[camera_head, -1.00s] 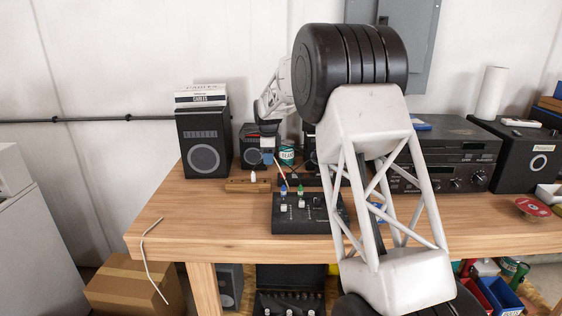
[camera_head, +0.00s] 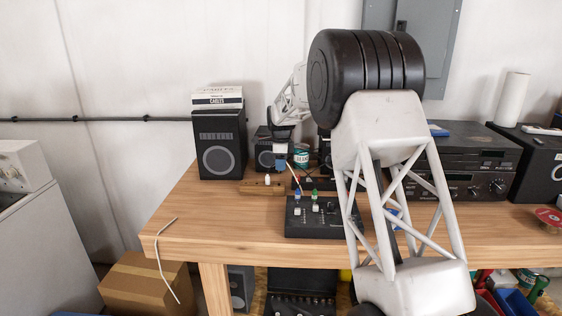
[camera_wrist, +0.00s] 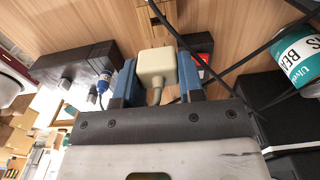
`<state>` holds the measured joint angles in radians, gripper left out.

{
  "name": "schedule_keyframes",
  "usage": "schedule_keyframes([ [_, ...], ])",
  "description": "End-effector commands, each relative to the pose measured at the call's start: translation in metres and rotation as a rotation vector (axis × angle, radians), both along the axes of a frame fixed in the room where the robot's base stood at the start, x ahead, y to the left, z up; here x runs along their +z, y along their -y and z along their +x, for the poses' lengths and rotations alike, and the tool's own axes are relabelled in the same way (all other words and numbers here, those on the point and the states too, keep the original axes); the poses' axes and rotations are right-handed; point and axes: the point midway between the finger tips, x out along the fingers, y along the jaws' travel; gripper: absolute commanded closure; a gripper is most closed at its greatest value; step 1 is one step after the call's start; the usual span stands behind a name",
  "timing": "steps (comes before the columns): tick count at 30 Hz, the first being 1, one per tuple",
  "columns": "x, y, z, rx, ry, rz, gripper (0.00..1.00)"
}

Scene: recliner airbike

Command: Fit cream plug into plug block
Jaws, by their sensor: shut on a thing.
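In the wrist view, the cream plug (camera_wrist: 157,67) sits between the two blue fingers of my gripper (camera_wrist: 158,75), which is shut on it. Its cord runs back toward the gripper body. A wooden block, apparently the plug block (camera_wrist: 158,12), lies ahead of the plug at the top edge, with a dark slot; it is only partly in frame. In the head view, the wooden block (camera_head: 250,188) lies on the bench with a small white piece on it. My gripper (camera_head: 281,161) is above and slightly right of it. I cannot make out the held plug there.
A black box (camera_head: 310,228) with blue and green plugs stands right of the block. A speaker (camera_head: 218,148) stands behind left, and a can (camera_head: 301,155) behind right. Dark cables cross close to my right finger in the wrist view.

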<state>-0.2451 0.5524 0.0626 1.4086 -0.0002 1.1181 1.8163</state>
Motion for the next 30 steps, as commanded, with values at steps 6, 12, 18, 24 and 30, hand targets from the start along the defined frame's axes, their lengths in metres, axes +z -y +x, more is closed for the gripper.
schedule_keyframes([
  [6,-0.015,0.000,0.000,0.000,0.000,0.000,0.88],
  [12,-0.029,0.000,0.000,0.000,-0.001,0.000,0.88],
  [18,-0.039,0.000,0.000,0.000,0.000,0.000,0.88],
  [24,-0.044,0.000,0.000,0.000,0.001,0.000,0.88],
  [30,-0.044,0.000,0.000,0.000,0.001,0.000,0.88],
])
